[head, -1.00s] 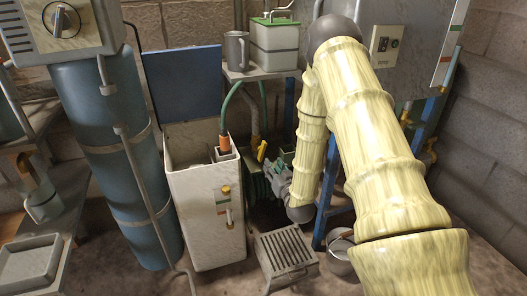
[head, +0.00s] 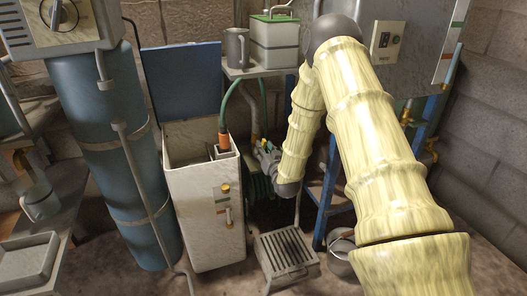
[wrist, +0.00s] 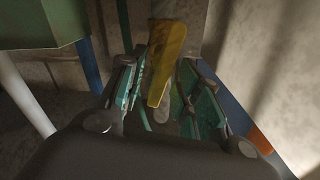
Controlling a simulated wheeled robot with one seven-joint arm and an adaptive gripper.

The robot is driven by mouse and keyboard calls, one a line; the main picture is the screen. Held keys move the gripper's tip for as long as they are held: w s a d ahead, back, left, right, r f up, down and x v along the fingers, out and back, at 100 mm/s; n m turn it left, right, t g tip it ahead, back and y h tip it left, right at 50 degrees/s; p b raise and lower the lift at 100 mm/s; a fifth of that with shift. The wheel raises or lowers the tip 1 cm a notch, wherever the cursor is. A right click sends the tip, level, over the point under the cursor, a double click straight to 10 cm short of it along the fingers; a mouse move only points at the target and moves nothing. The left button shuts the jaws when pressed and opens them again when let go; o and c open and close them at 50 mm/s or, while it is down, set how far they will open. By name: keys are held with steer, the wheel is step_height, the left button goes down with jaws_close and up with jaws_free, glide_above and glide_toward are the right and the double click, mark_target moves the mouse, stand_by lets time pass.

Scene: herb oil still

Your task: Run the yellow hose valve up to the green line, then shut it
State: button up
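The yellow valve lever (wrist: 165,62) stands in the middle of the wrist view, between the spread fingers of my gripper (wrist: 168,100). Gaps show on both sides of it, so the fingers do not look closed on it. In the head view my gripper (head: 266,156) is just right of the white tank (head: 205,235) and mostly covers the lever. A green hose (head: 229,97) runs down to an orange end (head: 225,142) at the tank top.
A slatted stool (head: 286,252) and a bucket (head: 342,262) stand on the floor below my arm. A blue cylinder (head: 120,160) is at the left. A shelf with a mug (head: 237,48) and a green-lidded container (head: 274,42) is above my gripper.

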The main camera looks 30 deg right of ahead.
steer(key=shift+w, duration=0.3)
steer(key=shift+c, duration=0.2)
jaws_close()
